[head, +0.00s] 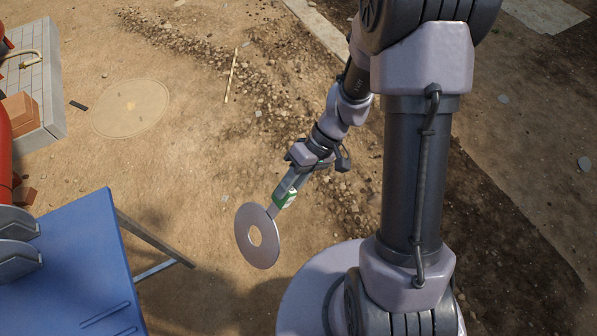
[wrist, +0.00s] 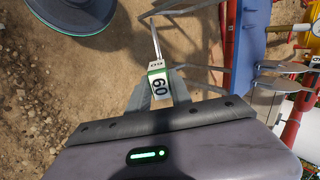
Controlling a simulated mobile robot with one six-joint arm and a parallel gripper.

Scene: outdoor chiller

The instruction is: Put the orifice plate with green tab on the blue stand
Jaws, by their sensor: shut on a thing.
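The orifice plate (head: 271,240) is a flat grey metal ring with a round centre hole. Its tab (head: 285,199) is green and white. My gripper (head: 288,189) is shut on the tab, and the ring hangs below it in the air, over bare ground. In the wrist view the tab (wrist: 158,84) reads "60" between the fingers, and the plate (wrist: 155,38) is seen nearly edge-on. The blue stand (head: 68,262) is at the lower left in the head view, apart from the plate. It also shows in the wrist view (wrist: 252,45).
Grey rounded metal pieces (head: 17,255) are at the stand's left side, near a red pipe (head: 5,150). Slots show near the stand's lower edge. A metal leg brace (head: 150,236) juts out right of the stand. A tiled block (head: 38,85) stands at upper left.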

